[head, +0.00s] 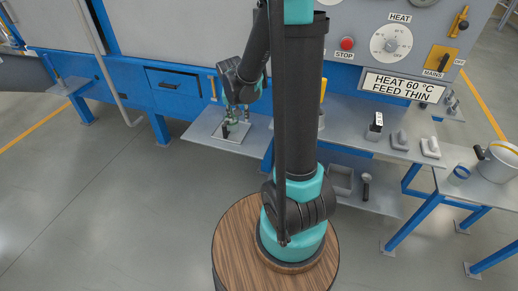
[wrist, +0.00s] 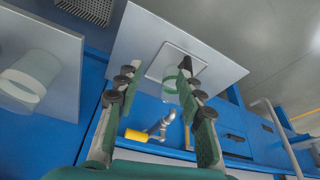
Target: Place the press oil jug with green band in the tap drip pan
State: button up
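My gripper (head: 237,114) hangs over the small grey shelf under the machine. In the wrist view my gripper (wrist: 156,68) has its two fingers wide apart. A pale jug with a green band (wrist: 172,88) shows between the fingers, close to the right one, which partly covers it. It overlaps the edge of the flat square drip pan (wrist: 158,66); I cannot tell whether it rests there. The drip pan (head: 238,134) also shows in the head view below my gripper, with a small dark part over it. The tap (wrist: 160,128) with its yellow handle is nearer the machine.
Another pale cylinder (wrist: 25,80) stands on a separate grey shelf. A black-labelled block (head: 376,124) and small grey blocks (head: 430,147) sit on the long bench. Floor at left is clear.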

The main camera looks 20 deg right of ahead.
jog(key=s+d+n, duration=0.1)
jog(key=s+n, duration=0.1)
jog(key=s, duration=0.8)
jog(key=s+d+n+y, duration=0.1)
jog(key=s+n, duration=0.1)
jog(key=s, duration=0.8)
jog(key=shift+s+d, duration=0.25)
jog(key=shift+s, duration=0.05)
